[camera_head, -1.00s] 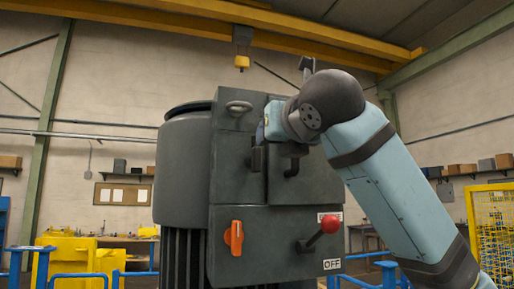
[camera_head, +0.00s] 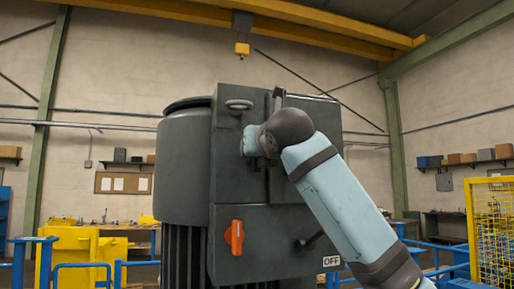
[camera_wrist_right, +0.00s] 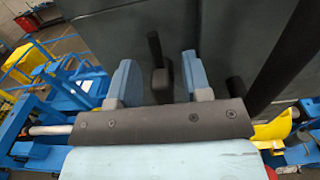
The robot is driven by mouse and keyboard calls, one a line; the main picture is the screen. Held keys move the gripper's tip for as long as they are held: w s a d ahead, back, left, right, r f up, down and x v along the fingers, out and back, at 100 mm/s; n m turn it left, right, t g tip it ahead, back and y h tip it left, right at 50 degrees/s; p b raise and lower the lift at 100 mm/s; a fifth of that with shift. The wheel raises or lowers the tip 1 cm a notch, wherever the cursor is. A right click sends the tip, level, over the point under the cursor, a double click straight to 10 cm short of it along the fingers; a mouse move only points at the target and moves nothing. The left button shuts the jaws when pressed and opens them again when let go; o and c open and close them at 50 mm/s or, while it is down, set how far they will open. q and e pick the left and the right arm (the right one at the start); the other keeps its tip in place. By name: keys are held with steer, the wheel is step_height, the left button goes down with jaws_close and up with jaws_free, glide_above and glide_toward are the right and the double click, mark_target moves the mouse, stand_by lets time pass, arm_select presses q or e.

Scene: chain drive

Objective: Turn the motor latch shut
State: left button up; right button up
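The motor housing (camera_head: 185,165) is dark grey, with a box front that carries a dark hinged door. My right gripper (camera_head: 249,141) is at the left part of the upper door in the head view. In the right wrist view, its two pale blue fingers (camera_wrist_right: 158,64) are apart. A dark upright handle on a small block (camera_wrist_right: 158,78), which looks like the motor latch, stands between them with a gap on both sides. In the head view the gripper and arm hide this handle. My left gripper is in neither view.
My right arm covers the red-knobbed lever. A round grey handle (camera_head: 239,104) is above the gripper. Another dark peg (camera_wrist_right: 236,87) stands right of the fingers. Blue rails flank the motor.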

jaws_close()
steer(key=shift+m, duration=0.3)
steer(key=m, duration=0.1)
steer(key=m+p, duration=0.1)
steer(key=shift+w+d+m, duration=0.15)
steer(key=shift+d+m, duration=0.15)
steer(key=shift+d, duration=0.05)
steer(key=shift+w+d+f+m+p, duration=0.1)
steer(key=shift+d+f+m+p, duration=0.25)
steer(key=shift+m, duration=2.1)
steer(key=shift+w+d+f+m+p, duration=0.15)
steer(key=shift+f+m, duration=0.35)
steer(key=shift+m, duration=1.9)
steer(key=shift+d+f+m+p, duration=0.2)
steer(key=shift+d+f+m, duration=0.2)
steer(key=shift+m, duration=2.05)
steer(key=shift+a, duration=0.1)
